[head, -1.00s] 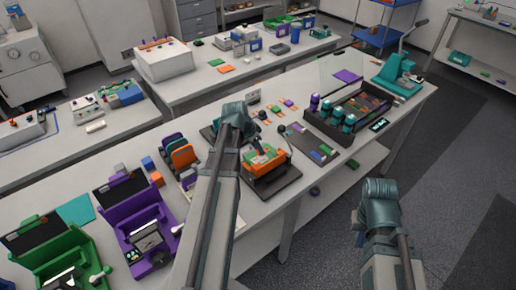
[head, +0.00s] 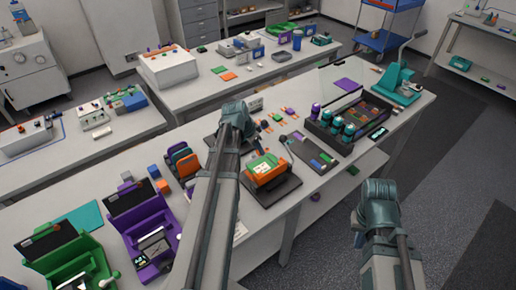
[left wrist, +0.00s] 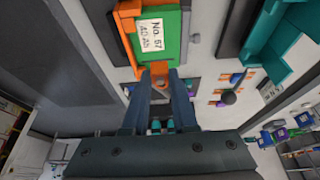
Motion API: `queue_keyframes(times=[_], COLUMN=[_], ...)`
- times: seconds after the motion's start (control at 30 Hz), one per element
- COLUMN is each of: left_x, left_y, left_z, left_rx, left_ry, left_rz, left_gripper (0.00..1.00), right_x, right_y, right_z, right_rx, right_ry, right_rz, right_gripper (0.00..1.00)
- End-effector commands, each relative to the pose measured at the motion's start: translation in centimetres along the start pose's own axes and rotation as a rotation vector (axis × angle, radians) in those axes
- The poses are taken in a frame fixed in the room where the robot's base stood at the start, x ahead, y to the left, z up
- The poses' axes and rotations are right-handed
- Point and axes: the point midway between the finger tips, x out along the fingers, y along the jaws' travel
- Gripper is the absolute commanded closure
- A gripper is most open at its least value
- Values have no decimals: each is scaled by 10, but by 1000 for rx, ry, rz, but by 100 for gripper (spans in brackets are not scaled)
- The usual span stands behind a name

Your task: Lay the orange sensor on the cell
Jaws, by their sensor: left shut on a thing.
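The cell (head: 266,164) is a green block with a white label, seated in an orange cradle (head: 268,180) on a dark base. In the left wrist view the cell (left wrist: 172,47) and its label, "No. 57", are close beyond the fingertips. My left gripper (head: 251,131) is just up and left of the cell in the head view. Its fingers (left wrist: 160,85) are shut on a small orange piece, apparently the orange sensor (left wrist: 160,69), near the cell's edge. I cannot tell whether it touches the cell. My right gripper (head: 358,228) hangs over the floor, its fingers mostly hidden.
A black tray (head: 328,138) with teal-topped cylinders stands right of the cradle. A teal press (head: 398,84) is at the bench's far end. Purple (head: 150,225) and green (head: 65,250) fixtures stand at left. Small orange clips (head: 278,117) lie behind the cell.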

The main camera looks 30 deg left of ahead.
Motion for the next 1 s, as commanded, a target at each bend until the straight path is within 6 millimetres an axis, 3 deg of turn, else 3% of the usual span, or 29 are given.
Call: queue_keyframes(times=[0.53, 1.0], left_x=[48, 52], left_y=[0, 0], left_z=[20, 22], left_rx=[0, 0], left_ry=[0, 0], left_rz=[0, 0], left_gripper=[100, 100], right_x=[52, 56], right_y=[-5, -5], right_z=[-3, -3], right_rx=[-2, -1], right_ry=[0, 0], right_rz=[1, 1], right_gripper=[100, 100])
